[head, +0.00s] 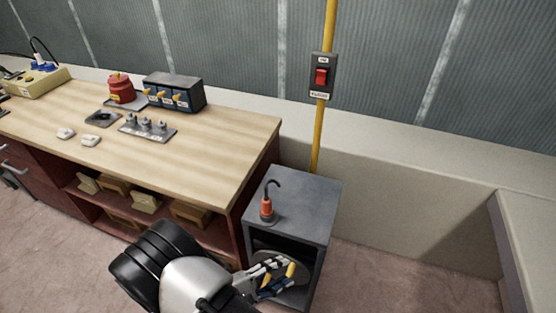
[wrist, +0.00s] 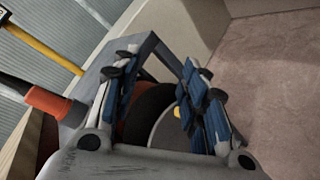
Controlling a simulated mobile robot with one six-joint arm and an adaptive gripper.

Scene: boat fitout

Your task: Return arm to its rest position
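My gripper (head: 277,275) is at the bottom centre of the head view, in front of the open compartment of a grey cabinet (head: 312,192). In the wrist view its two blue-and-white fingers (wrist: 160,105) stand apart with a gap between them. A dark round shape and a grey disc (wrist: 165,135) with a small yellow part show through the gap. I cannot tell how far behind the fingers they are, and I see no contact.
A yellow pole (head: 318,140) with a red switch (head: 321,77) rises behind the cabinet. Floor at right is clear; a pale bench (head: 530,225) edges it.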

